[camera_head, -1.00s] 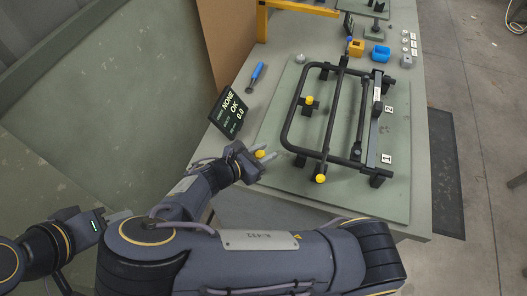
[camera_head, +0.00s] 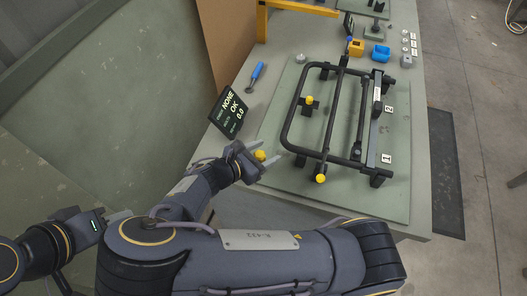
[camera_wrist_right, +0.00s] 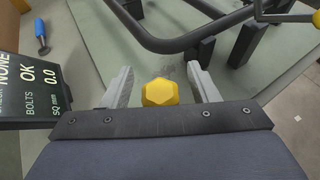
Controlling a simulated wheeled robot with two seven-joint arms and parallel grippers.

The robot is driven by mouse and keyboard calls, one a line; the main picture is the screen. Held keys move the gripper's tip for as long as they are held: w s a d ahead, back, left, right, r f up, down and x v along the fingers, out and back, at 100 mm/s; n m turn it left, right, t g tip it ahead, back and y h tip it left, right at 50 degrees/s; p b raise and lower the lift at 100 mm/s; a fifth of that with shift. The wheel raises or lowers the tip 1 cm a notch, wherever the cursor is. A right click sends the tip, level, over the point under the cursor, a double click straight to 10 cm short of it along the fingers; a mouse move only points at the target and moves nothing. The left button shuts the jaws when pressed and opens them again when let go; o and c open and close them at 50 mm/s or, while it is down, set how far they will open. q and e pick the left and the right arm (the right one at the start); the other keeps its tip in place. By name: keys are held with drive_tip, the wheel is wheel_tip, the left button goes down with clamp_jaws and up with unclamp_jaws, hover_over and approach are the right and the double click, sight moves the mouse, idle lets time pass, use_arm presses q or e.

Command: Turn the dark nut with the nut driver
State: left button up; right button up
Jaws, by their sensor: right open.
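The nut driver, a tool with a blue handle (camera_head: 256,71), lies on the table's left side; it also shows at upper left in the right wrist view (camera_wrist_right: 41,30). I cannot single out the dark nut on the black tubular lounger frame (camera_head: 324,130). My right gripper (camera_head: 276,152) is open at the table's near left edge. In the right wrist view a yellow faceted knob (camera_wrist_right: 160,92) shows between its fingers, with gaps on both sides. My left gripper (camera_head: 116,217) is at far left, away from the table; its jaw opening is unclear.
A dark display (camera_head: 229,112) reading NONE, OK and 0.0 stands left of the green board (camera_head: 390,200). Yellow knobs (camera_head: 320,178) sit by the frame. A yellow block (camera_head: 355,47), a blue block (camera_head: 378,53) and small metal parts lie at the back.

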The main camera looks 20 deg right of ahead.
drive_tip(key=b+v, duration=0.1)
drive_tip(key=v, duration=0.6)
drive_tip(key=shift+s+a+r, duration=0.15)
drive_tip(key=shift+a+r, duration=0.05)
drive_tip(key=shift+a, duration=0.15)
drive_tip(key=shift+c, duration=1.4)
